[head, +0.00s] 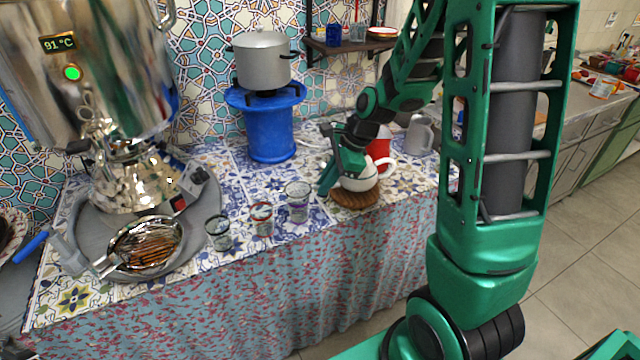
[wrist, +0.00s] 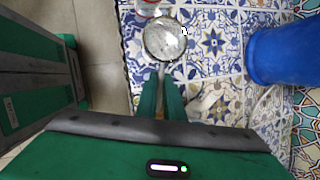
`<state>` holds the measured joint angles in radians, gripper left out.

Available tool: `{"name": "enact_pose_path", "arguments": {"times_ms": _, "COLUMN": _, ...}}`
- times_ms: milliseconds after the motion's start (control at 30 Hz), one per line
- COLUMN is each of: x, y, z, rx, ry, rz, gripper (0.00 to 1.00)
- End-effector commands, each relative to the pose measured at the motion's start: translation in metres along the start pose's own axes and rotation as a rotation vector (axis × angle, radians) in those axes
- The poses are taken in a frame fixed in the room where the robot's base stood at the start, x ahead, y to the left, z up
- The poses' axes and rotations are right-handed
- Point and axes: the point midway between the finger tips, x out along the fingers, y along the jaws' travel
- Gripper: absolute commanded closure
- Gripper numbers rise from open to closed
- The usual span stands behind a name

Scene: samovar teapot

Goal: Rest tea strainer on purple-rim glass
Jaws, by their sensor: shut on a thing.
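My gripper (wrist: 162,88) is shut on the handle of the tea strainer (wrist: 164,38), whose round grey mesh bowl extends ahead of the fingers in the wrist view. In the head view my gripper (head: 328,178) is just right of the purple-rim glass (head: 298,211). The strainer's bowl (head: 298,188) shows directly over that glass, with the purple band below it. I cannot tell whether the bowl touches the rim. In the wrist view the bowl hides this glass.
A red-rim glass (head: 261,220), also in the wrist view (wrist: 146,9), and another glass (head: 218,236) stand to the left. A white teapot (head: 359,181) on a brown mat (head: 356,200) is close behind my gripper. A blue stand (head: 270,136) is at the back.

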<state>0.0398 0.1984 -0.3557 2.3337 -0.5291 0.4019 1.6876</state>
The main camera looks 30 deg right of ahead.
Motion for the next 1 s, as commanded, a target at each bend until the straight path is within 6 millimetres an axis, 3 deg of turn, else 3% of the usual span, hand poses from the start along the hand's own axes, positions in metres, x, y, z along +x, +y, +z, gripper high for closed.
{"name": "enact_pose_path", "arguments": {"times_ms": 1000, "x": 0.0089, "y": 0.002, "z": -0.0037, "rx": 0.001, "ry": 0.0, "rz": 0.0, "gripper": 1.0}}
